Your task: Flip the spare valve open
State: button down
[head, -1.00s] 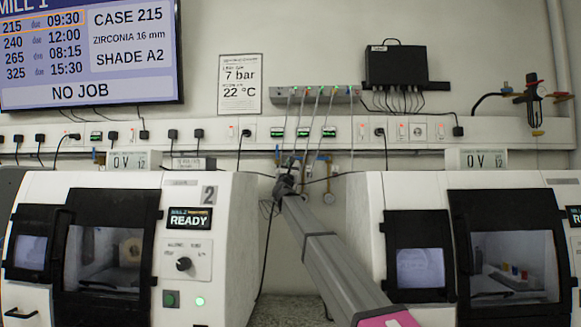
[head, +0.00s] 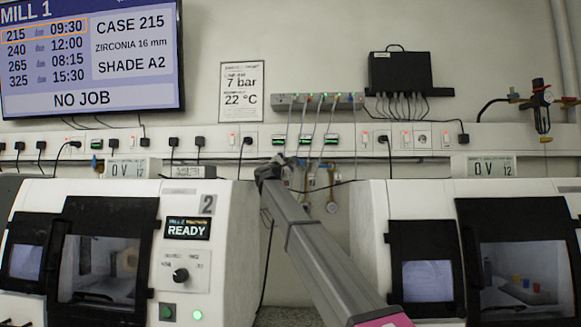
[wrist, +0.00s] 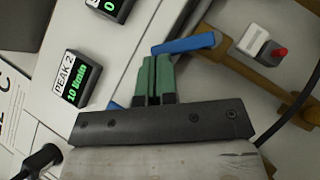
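In the wrist view a blue valve lever (wrist: 185,44) lies just beyond the fingertips, to the upper right. My gripper (wrist: 155,62) has its green fingers close together with only a thin gap and nothing visible between them. I cannot tell whether the fingertips touch the lever. A second blue piece (wrist: 115,105) is mostly hidden behind the gripper body. Brass-coloured pipework (wrist: 232,75) runs at the right. In the head view my gripper (head: 277,165) is at the wall between the two mills; the valve details there are small and partly covered.
A display labelled PEAK 2 (wrist: 72,80) is left of the fingers. A white block with a red tip (wrist: 262,45) is at the right. Mills stand left (head: 230,240) and right (head: 370,230).

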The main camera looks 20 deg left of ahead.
aim_at(299, 142)
jog(key=shift+w+d+r+m+g, duration=0.1)
jog(key=shift+d+r+m+g, duration=0.3)
jog(key=shift+r+m, duration=0.15)
jog(key=shift+w+d+r+m+g, duration=0.1)
jog(key=shift+d+r+m+g, duration=0.35)
jog(key=shift+r, duration=0.2)
jog(key=shift+a+r, duration=0.1)
jog(key=shift+r, duration=0.25)
jog(key=r, duration=0.4)
jog(key=shift+s+a, duration=0.15)
jog(key=shift+s, duration=0.15)
jog(key=s+a+r, duration=0.4)
jog(key=s+r, duration=0.2)
jog(key=s, duration=0.4)
jog(key=shift+a, duration=0.35)
jog(key=shift+r, duration=0.1)
